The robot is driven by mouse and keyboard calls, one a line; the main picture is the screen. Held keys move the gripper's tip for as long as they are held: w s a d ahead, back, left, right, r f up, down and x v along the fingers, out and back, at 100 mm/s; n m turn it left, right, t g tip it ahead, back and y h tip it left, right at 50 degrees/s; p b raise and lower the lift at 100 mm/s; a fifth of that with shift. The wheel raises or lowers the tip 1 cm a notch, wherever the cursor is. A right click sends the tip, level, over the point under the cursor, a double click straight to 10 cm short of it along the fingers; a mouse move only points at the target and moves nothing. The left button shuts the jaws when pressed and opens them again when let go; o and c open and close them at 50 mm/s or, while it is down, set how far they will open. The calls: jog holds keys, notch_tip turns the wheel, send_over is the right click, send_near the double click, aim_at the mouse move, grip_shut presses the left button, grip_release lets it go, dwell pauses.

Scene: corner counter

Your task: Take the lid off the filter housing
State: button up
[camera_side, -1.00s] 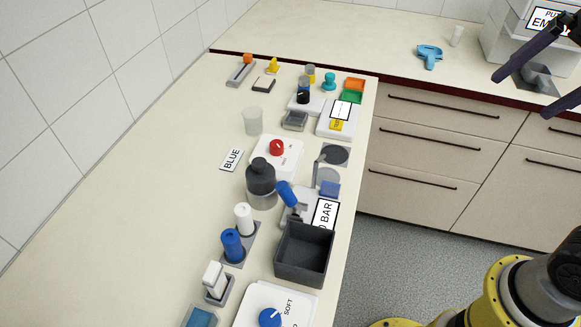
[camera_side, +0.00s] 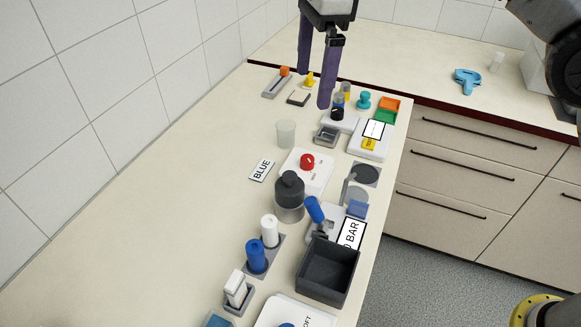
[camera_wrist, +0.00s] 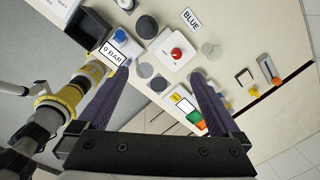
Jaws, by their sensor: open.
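The filter housing (camera_side: 289,208) stands upright on the counter, a translucent grey bowl. Its dark grey lid (camera_side: 289,188) with a round knob sits on top of it. In the wrist view the lid (camera_wrist: 147,27) shows from above, near the top edge. My gripper (camera_side: 314,90) is open and empty, with two long purple fingers pointing down. It is in the air above the far part of the counter, well apart from the lid. In the wrist view my gripper (camera_wrist: 161,72) has its fingers spread wide, and the lid lies beyond the fingertips.
A white plate with a red knob (camera_side: 307,161) is just behind the housing. A blue lever (camera_side: 314,209) and a black open bin (camera_side: 327,272) are nearby. White and blue cylinders (camera_side: 256,256) stand in front. The counter left of the housing is bare.

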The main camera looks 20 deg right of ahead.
jog(key=n, duration=0.1)
send_near(288, 175)
jog(key=shift+g+h, duration=0.3)
jog(key=shift+g, duration=0.1)
jog(key=f, duration=0.2)
jog(key=w+f, duration=0.1)
jog(key=f, duration=0.2)
jog(key=shift+w+a+f, duration=0.15)
jog(key=shift+a+f, duration=0.05)
jog(key=shift+f, duration=0.1)
jog(key=shift+s+f, duration=0.2)
jog(key=shift+f, duration=1.1)
jog(key=shift+s+f, duration=0.15)
jog(key=shift+f, duration=1.2)
jog(key=shift+c, duration=0.2)
jog(key=c, duration=1.4)
jog(key=shift+o, duration=0.2)
jog(key=shift+r, duration=0.1)
